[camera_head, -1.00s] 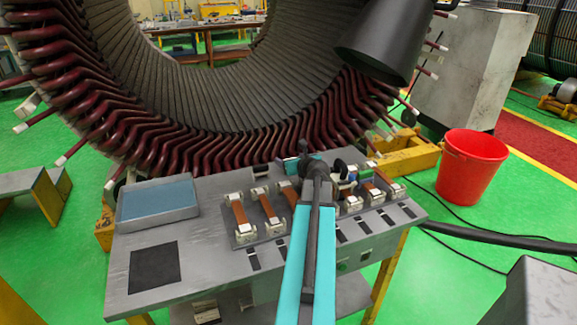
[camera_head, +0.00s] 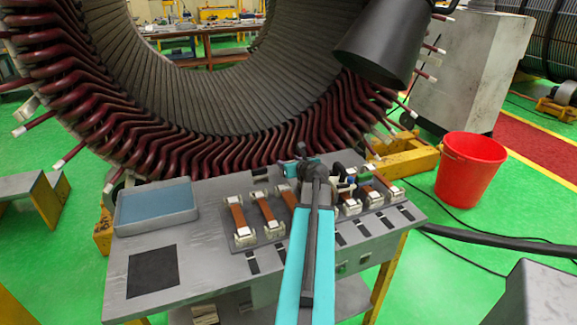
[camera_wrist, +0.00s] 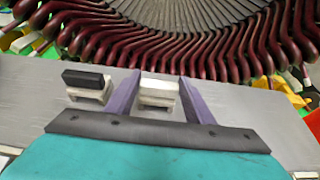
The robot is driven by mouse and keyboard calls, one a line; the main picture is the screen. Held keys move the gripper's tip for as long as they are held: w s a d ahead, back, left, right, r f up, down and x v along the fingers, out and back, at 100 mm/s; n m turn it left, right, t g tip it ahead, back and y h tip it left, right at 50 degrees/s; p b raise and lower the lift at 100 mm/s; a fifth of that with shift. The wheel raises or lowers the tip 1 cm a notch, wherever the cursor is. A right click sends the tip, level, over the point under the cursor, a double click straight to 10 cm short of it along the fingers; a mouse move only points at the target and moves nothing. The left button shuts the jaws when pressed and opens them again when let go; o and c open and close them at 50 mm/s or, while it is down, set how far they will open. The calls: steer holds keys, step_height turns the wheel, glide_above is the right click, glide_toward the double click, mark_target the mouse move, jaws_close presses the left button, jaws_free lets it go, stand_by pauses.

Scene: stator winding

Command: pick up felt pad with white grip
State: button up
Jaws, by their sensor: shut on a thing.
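In the wrist view, a pad with a white grip (camera_wrist: 159,84) stands between the two purple fingers of my gripper (camera_wrist: 158,92). The fingers are shut on it from its left and right sides. Its pale lower part shows beneath the white top. Whether it is clear of the bench top cannot be told. A similar pad with a black grip (camera_wrist: 87,78) stands to its left, outside the fingers. In the head view my arm hides the fingers and the white-grip pad.
The grey bench (camera_head: 215,275) holds a blue-lined tray (camera_head: 157,205), a dark square mat (camera_head: 152,271) and several brown strips in white-ended holders (camera_head: 237,218). The large stator with dark red coil ends (camera_head: 200,150) rises close behind. A red bucket (camera_head: 470,170) stands on the floor at right.

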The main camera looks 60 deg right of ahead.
step_height(320, 180, up, 10)
stand_by(0.7)
steer(key=shift+f, duration=0.1)
stand_by(0.8)
